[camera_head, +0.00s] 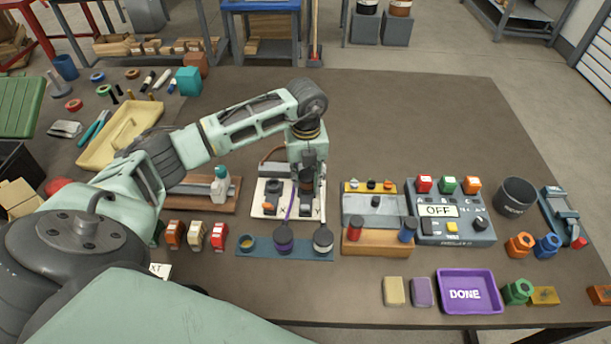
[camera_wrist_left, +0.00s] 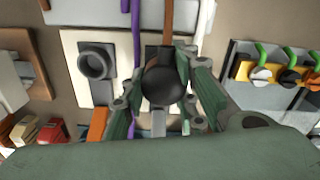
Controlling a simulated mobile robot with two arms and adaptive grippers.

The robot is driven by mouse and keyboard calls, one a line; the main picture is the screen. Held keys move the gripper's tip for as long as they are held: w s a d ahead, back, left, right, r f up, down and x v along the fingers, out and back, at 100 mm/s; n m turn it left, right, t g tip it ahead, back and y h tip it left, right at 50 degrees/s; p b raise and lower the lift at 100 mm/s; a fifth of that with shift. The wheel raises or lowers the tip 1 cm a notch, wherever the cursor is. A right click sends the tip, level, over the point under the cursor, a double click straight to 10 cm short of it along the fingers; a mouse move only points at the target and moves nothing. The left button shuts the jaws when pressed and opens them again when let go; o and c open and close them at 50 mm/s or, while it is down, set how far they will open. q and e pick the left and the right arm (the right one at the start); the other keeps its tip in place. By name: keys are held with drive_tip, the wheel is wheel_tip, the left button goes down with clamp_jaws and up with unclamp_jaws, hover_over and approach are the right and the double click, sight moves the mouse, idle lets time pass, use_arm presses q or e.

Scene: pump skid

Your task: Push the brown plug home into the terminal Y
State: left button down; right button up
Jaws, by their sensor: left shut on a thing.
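My left gripper (camera_head: 307,188) points down over the right half of a white terminal board (camera_head: 260,210). In the left wrist view its two fingers close around a dark round plug body (camera_wrist_left: 163,80) with a brown cable (camera_wrist_left: 168,24) running off at the top; this is the brown plug. The plug sits over the board's right terminal, beside a letter Y (camera_head: 316,213). The gripper hides most of this terminal and the plug's lower end, so I cannot tell how deep the plug sits. The left terminal (camera_wrist_left: 95,64) is an empty dark round socket. My right gripper is not in view.
A purple cable (camera_wrist_left: 134,55) passes close beside the left finger. A blue strip (camera_head: 262,250) with round dark-topped pieces lies in front of the board. A control box reading OFF (camera_head: 455,230) and a purple DONE tray (camera_head: 470,292) are to the right.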

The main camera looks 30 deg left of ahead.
use_arm(q)
drive_tip(key=c, duration=1.3)
unclamp_jaws()
wheel_tip(320, 180, up, 12)
